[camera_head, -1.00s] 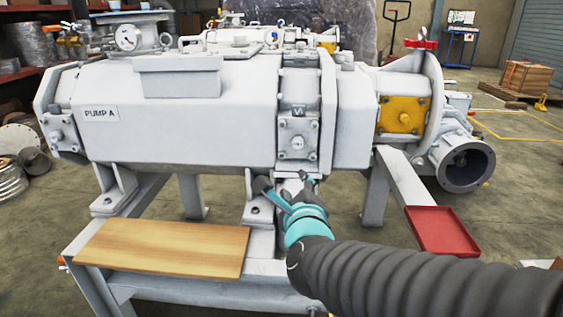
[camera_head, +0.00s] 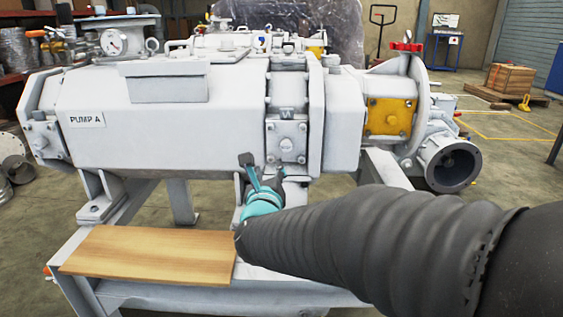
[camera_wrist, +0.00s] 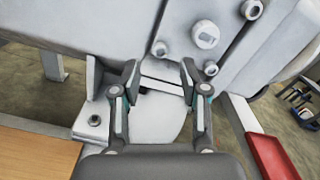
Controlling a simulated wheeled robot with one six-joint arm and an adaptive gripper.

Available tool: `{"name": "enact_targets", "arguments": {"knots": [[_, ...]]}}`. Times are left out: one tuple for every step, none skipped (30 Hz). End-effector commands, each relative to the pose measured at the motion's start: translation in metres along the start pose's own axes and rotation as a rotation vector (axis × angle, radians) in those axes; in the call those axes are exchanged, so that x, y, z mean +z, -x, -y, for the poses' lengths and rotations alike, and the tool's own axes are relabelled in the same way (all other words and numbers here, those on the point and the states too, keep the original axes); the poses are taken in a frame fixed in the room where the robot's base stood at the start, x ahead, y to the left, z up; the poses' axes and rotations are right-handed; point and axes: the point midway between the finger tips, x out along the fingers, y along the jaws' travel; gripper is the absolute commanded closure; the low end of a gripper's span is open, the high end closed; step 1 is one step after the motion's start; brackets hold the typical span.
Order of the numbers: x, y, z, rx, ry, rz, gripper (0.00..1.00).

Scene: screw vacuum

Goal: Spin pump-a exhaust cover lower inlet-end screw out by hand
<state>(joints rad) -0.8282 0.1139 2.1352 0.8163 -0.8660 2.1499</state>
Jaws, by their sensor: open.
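Pump A (camera_head: 165,125) is a large pale-grey casing on a frame. A small square exhaust cover (camera_head: 287,146) sits on its front right of the middle, with corner screws and a round centre boss. In the wrist view the cover (camera_wrist: 188,30) shows its lower-left screw (camera_wrist: 160,48) and lower-right screw (camera_wrist: 210,69), both seated. I cannot tell from the pictures which side is the inlet end. My gripper (camera_head: 264,166) is open and empty, just below the cover's lower-left corner. In the wrist view my gripper (camera_wrist: 160,72) has the lower-left screw just beyond its fingertips, apparently not touching.
A wooden board (camera_head: 150,255) lies on the frame at the front left. A red tray (camera_wrist: 270,155) shows at the wrist view's right; my arm hides it in the head view. A yellow cover (camera_head: 389,117) and an open round flange (camera_head: 453,165) are to the right.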

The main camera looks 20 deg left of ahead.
Motion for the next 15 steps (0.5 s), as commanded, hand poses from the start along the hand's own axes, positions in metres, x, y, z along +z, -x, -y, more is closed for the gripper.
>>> {"name": "enact_targets", "arguments": {"knots": [[-0.001,-0.010,0.000,-0.002,0.001,-0.002,0.56],[-0.001,-0.014,0.001,-0.003,0.001,-0.001,0.56],[-0.001,-0.020,0.001,-0.003,0.001,-0.001,0.56],[-0.001,-0.024,0.000,-0.001,0.001,-0.001,0.56],[-0.001,-0.027,0.000,-0.001,0.001,-0.001,0.56],[0.000,-0.031,0.000,-0.001,0.001,-0.001,0.56],[0.000,-0.034,0.000,-0.001,0.001,0.000,0.56],[0.000,-0.036,0.001,-0.001,0.001,0.000,0.56],[0.000,-0.039,0.001,-0.002,0.000,0.000,0.56],[0.000,-0.040,0.001,-0.001,0.000,0.000,0.56],[0.000,-0.041,0.000,-0.001,0.000,0.000,0.56],[-0.001,-0.042,0.000,-0.001,0.000,-0.001,0.56],[0.000,-0.043,0.000,-0.001,0.001,-0.001,0.56],[0.000,-0.043,0.000,0.000,0.000,0.000,0.56],[0.000,-0.043,0.000,0.000,0.000,0.000,0.56]]}}
